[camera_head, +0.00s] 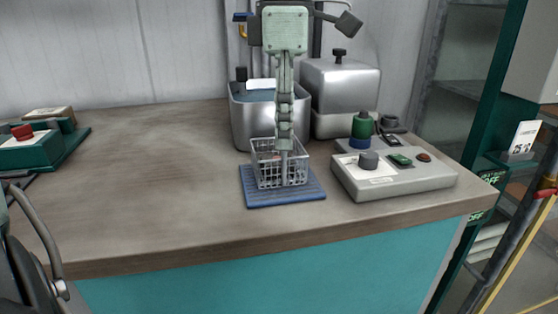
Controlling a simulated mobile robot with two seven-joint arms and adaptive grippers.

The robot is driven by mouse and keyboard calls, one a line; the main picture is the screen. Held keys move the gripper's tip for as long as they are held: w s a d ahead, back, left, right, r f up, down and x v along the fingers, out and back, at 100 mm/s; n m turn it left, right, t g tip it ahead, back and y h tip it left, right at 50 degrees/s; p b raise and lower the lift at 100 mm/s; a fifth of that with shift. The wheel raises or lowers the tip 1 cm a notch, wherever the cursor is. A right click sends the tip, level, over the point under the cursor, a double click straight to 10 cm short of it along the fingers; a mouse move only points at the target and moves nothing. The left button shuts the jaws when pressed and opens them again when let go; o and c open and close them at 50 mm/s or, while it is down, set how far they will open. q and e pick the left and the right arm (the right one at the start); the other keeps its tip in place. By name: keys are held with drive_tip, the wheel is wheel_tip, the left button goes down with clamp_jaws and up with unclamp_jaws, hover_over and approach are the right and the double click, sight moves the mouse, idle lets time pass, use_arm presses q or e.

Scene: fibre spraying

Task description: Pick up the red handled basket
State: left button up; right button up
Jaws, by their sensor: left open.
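A grey wire basket (263,173) sits upright on a blue mat (314,194) near the middle of the table. A pale green jointed column (285,100) overlaps it and hides part of it; I cannot tell whether they touch. I cannot make out a red handle. My left gripper (36,250) is only partly in view at the lower left edge. It is open, well to the left of the basket and apart from it. My right gripper is not in view.
A metal tank (250,122) and a steel box (341,90) stand behind the basket. A grey control box (394,180) with knobs is close on its right. A green box (30,150) with a red button is at the far left. The wooden tabletop (160,175) between is clear.

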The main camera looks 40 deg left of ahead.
use_arm(q)
drive_tip(key=shift+f, duration=0.8)
drive_tip(key=shift+c, duration=0.5)
clamp_jaws()
drive_tip(key=shift+w+r, duration=0.1)
